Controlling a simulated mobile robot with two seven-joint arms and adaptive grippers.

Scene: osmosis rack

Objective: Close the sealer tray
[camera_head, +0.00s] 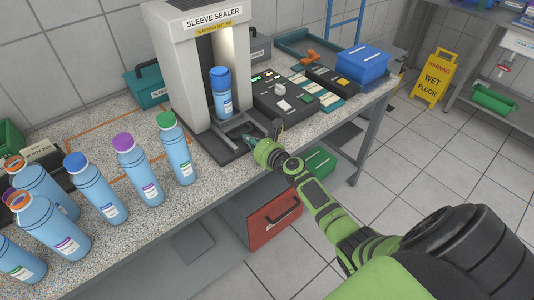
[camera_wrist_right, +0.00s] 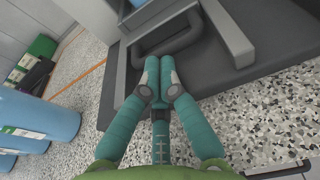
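The sleeve sealer (camera_head: 178,62) is a tall grey machine on the speckled counter. Its dark sealer tray (camera_head: 218,149) sticks out at the front of its base; it also shows in the wrist view (camera_wrist_right: 270,62). A blue-capped blue bottle (camera_head: 221,98) stands upright in the sealer's opening. My right gripper (camera_head: 250,139) is at the tray's front edge. In the wrist view the teal fingertips (camera_wrist_right: 160,64) are together, right at the dark looped handle (camera_wrist_right: 172,40) of the tray. Nothing shows between them; whether they touch the handle is unclear. My left gripper is out of view.
Several blue bottles (camera_head: 134,165) with coloured caps stand on the counter left of the sealer. A control box (camera_head: 285,98) with buttons and a blue bin (camera_head: 362,64) lie to the right. The floor right of the counter is open, with a yellow wet-floor sign (camera_head: 434,77) at the back.

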